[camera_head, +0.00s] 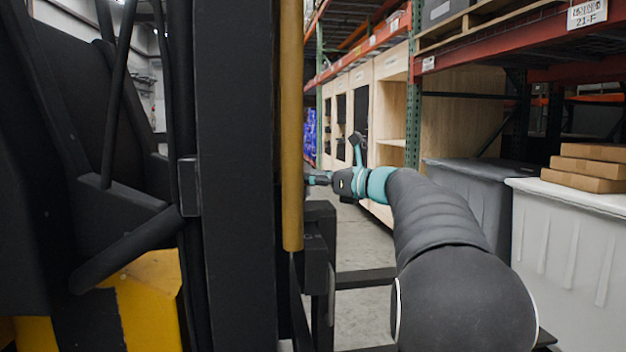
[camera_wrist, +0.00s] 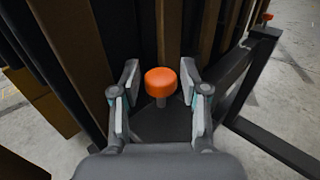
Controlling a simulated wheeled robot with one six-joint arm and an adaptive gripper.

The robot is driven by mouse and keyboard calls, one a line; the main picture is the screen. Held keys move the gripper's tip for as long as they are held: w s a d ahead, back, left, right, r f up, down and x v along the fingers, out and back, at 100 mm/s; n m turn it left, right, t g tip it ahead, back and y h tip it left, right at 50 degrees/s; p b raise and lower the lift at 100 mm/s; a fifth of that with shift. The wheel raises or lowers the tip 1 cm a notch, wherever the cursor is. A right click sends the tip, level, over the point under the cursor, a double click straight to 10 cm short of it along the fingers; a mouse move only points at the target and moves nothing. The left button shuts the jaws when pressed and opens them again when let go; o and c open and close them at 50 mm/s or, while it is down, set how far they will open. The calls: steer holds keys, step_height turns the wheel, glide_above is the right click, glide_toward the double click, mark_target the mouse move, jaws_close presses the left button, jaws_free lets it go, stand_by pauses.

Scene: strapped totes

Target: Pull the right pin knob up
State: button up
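An orange round pin knob (camera_wrist: 160,82) on a short grey stem stands in the middle of the wrist view. My gripper (camera_wrist: 160,98) is open, with one finger on each side of the knob and a visible gap on both sides. A second, small orange knob (camera_wrist: 267,17) shows at the top right of the wrist view, on the far end of the dark frame. In the head view my gripper (camera_head: 318,179) is at the end of the outstretched arm, partly hidden behind the dark mast, and the knobs are not visible there.
A dark mast (camera_head: 235,130) and a yellow-brown post (camera_head: 291,120) stand close left of my arm. Black fork bars (camera_head: 366,279) lie low beneath it. A grey tote (camera_head: 470,190), a white tote (camera_head: 570,245) with cardboard boxes (camera_head: 590,168), and shelving stand right.

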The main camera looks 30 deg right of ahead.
steer(key=shift+f, duration=0.1)
steer(key=v, duration=1.2)
stand_by(0.4)
